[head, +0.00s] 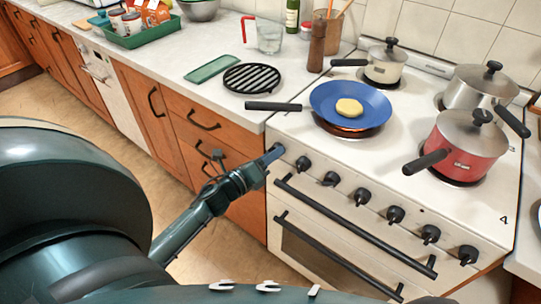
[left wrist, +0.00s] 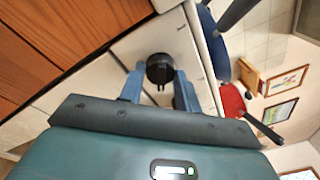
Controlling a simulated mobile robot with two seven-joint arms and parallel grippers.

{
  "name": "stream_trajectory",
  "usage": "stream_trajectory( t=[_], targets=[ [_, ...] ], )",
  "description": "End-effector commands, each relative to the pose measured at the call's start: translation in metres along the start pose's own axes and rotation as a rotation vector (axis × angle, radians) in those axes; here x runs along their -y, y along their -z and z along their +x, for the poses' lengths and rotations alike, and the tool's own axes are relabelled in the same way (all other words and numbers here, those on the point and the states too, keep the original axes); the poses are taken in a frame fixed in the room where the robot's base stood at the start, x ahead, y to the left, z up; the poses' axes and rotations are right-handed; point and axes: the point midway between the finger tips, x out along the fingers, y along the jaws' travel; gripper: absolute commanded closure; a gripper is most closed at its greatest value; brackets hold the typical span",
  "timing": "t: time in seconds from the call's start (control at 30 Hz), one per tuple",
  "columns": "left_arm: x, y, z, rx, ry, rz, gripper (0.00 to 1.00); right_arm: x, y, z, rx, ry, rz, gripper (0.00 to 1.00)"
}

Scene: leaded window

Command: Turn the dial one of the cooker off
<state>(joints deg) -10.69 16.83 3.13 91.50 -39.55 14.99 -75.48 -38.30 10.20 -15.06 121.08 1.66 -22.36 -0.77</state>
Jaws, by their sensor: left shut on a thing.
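The white cooker (head: 400,165) stands at the right of the head view, with a row of several black dials along its front top edge. My left gripper (head: 275,151) is at the left end of this row, shut on the leftmost dial, which its fingers hide in the head view. In the left wrist view this black dial (left wrist: 160,69) sits between the two blue fingers. The dial beside it (head: 303,163) is free. A blue frying pan (head: 370,103) with a yellow round piece (head: 348,107) stands on the front left plate, which shows orange under it. My right gripper is not in view.
A red lidded pot (head: 463,158), a grey lidded pot (head: 478,90) and a small cream pot (head: 385,68) stand on the cooker. The pan's handle (head: 273,106) reaches over the counter. Oven handles (head: 350,222) run below the dials. A black trivet (head: 252,78) lies on the counter.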

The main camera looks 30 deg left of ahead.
Motion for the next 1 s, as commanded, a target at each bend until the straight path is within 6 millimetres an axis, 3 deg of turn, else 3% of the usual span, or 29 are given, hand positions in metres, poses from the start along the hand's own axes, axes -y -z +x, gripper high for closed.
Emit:
stream_trajectory(
  t=[0.43, 1.0],
  targets=[
    [-0.0002, 0.0005, -0.0001, 0.008, 0.009, -0.132, 0.90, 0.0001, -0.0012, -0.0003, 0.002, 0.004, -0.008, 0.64],
    [0.0005, 0.0010, 0.0000, 0.041, 0.046, -0.650, 0.90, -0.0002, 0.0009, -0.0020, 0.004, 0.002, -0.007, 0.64]
  ],
)
